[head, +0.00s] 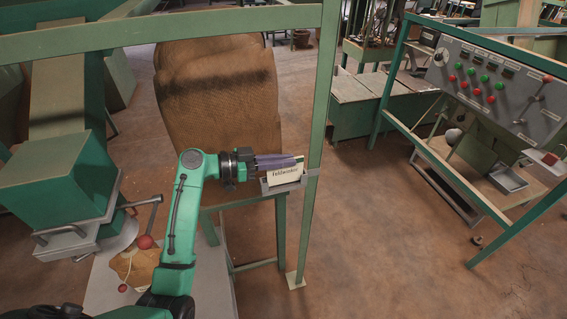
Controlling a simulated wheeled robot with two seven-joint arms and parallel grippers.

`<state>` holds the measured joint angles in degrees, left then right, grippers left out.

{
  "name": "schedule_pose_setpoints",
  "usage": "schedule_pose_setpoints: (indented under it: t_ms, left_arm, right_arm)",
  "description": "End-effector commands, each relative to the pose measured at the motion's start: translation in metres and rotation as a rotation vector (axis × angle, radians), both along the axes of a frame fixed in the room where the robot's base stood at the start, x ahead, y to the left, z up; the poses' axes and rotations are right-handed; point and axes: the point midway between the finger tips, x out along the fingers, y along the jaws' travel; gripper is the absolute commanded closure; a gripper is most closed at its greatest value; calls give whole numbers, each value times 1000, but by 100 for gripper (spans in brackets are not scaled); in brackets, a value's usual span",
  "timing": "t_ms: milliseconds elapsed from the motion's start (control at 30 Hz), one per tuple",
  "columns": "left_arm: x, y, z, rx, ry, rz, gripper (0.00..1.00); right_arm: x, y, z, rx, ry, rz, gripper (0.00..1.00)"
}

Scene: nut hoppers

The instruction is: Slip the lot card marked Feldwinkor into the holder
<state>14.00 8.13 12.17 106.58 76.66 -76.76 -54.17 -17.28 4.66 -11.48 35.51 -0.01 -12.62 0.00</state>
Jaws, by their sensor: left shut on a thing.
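The lot card (285,173) is cream with dark lettering that appears to read Feldwinkor. It stands upright at the grey holder (271,189), which is fixed to the green post. My left gripper (298,160) reaches in from the left and is shut on the card at its upper edge. The card's lower edge meets the holder's front; I cannot tell how deep it sits. My right gripper is not in view.
A green frame post (318,140) stands just right of the holder. A full brown sack (215,100) is behind my arm. A lever with a red knob (145,242) is at left. A control panel (497,85) stands at right, with open floor between.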

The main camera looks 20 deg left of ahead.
Motion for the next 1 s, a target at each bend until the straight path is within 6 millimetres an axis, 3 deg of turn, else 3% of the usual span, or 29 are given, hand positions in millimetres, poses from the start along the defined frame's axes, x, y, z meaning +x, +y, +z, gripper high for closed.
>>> schedule_pose_setpoints:
  t_ms: [133,400,433,500,833,1000]
  left_arm:
    - [0,0,-20,-1,0,1,100]
    - [0,0,-24,1,-1,1,100]
    - [0,0,-23,1,-1,1,83]
    - [0,0,-22,1,-1,1,61]
    - [0,0,-19,1,-1,0,61]
    - [-14,24,-23,7,-1,2,61]
  right_arm:
    - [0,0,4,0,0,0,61]
    - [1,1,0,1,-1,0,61]
    - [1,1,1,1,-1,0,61]
    - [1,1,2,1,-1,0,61]
    - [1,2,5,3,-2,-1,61]
    - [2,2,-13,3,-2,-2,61]
